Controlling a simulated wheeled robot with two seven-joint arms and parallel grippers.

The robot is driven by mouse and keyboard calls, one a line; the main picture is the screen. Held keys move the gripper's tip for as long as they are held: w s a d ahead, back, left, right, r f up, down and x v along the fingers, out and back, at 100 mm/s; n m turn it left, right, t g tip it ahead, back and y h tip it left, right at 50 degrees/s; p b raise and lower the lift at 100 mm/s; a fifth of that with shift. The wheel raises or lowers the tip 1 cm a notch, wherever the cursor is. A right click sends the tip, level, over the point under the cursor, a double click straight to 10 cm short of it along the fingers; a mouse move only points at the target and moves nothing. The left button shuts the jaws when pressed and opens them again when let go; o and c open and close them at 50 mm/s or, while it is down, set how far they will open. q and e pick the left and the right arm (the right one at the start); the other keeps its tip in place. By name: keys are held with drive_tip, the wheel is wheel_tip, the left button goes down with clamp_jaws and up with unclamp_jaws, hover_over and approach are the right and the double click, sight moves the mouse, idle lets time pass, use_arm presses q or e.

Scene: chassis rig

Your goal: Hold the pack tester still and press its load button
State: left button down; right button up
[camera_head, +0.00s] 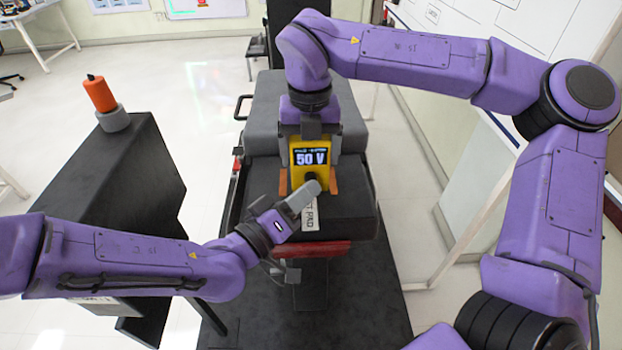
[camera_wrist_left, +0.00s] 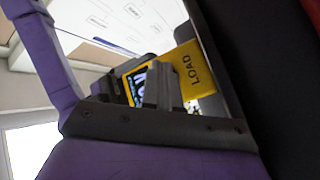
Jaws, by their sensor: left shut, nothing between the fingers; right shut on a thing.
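The yellow pack tester (camera_head: 299,174) stands on the dark grey pack with its display reading 50 V. My right gripper (camera_head: 309,131) reaches down from above and is shut on the tester's upper part. My left gripper (camera_head: 312,188) is shut and empty, with its tips at the tester's lower front. The load button (camera_head: 310,177) is a dark spot just above those tips and partly hidden; I cannot tell if they touch it. In the left wrist view, my left fingers (camera_wrist_left: 160,85) are closed in front of the tester (camera_wrist_left: 188,70), whose LOAD lettering shows.
A white label strip (camera_head: 309,216) marks the test pad below my left gripper. Orange pieces (camera_head: 334,181) flank the tester. A black cabinet (camera_head: 110,185) at left bears an orange cylinder (camera_head: 100,95) in a grey ring. A white bench stands at right.

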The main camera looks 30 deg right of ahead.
use_arm(q)
drive_tip(key=shift+s+a+f, duration=0.15)
drive_tip(key=shift+s, duration=0.05)
use_arm(e)
drive_tip(key=shift+a, duration=0.1)
use_arm(q)
drive_tip(key=shift+s+a, duration=0.35)
drive_tip(key=shift+s, duration=0.4)
drive_tip(key=shift+s+a, duration=0.35)
drive_tip(key=shift+s, duration=0.4)
drive_tip(key=shift+s+a, duration=0.35)
drive_tip(key=shift+s, duration=0.4)
use_arm(e)
drive_tip(key=o, duration=1.1)
drive_tip(key=shift+c, duration=0.2)
